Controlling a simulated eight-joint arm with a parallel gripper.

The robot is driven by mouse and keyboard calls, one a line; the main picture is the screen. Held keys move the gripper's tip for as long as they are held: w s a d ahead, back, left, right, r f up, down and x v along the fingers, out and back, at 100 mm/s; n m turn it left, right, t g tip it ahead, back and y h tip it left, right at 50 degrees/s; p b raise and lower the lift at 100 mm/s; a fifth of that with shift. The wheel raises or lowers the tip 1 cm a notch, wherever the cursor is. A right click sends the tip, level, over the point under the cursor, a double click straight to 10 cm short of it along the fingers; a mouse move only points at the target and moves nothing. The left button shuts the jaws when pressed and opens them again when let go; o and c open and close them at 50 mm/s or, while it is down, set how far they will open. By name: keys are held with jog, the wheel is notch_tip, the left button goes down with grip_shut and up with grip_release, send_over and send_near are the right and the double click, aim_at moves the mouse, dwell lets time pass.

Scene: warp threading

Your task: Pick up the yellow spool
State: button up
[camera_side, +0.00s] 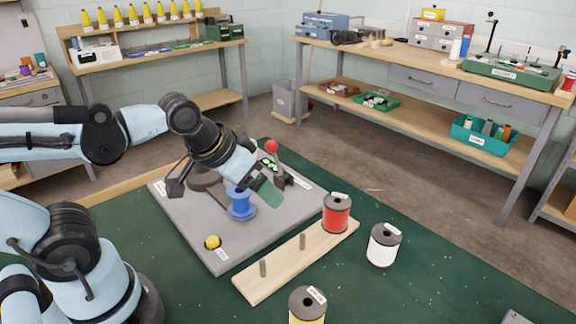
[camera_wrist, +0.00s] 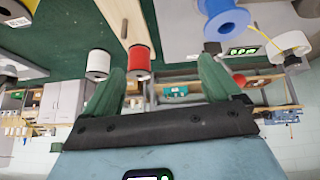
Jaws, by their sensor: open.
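The yellow spool (camera_side: 306,308) stands upright at the bottom edge of the side view, partly cut off. Its dark flange with a white label faces up, and a little yellow thread shows below. My gripper (camera_side: 270,196) is up and to the left of it, well apart, over the grey board near the blue spool (camera_side: 240,203). In the wrist view my gripper (camera_wrist: 164,74) has its two green fingers spread wide with nothing held between them.
A wooden peg board (camera_side: 275,268) carries the red spool (camera_side: 336,212) at its far end; two nearer pegs are bare. A white spool (camera_side: 383,245) stands to its right on the green mat (camera_side: 440,285). The grey board (camera_side: 190,215) holds a yellow button (camera_side: 212,242) and a red-knobbed lever (camera_side: 272,147).

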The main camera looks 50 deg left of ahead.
jog(key=d+n+g, duration=0.2)
jog(key=d+g, duration=0.1)
jog(key=d, duration=0.7)
jog(key=n+g, duration=0.3)
send_over(306, 313)
jog(key=w+a, duration=0.1)
jog(key=f, duration=0.1)
jog(key=shift+f, duration=5.75)
jog(key=c, duration=1.1)
jog(key=shift+r, duration=0.15)
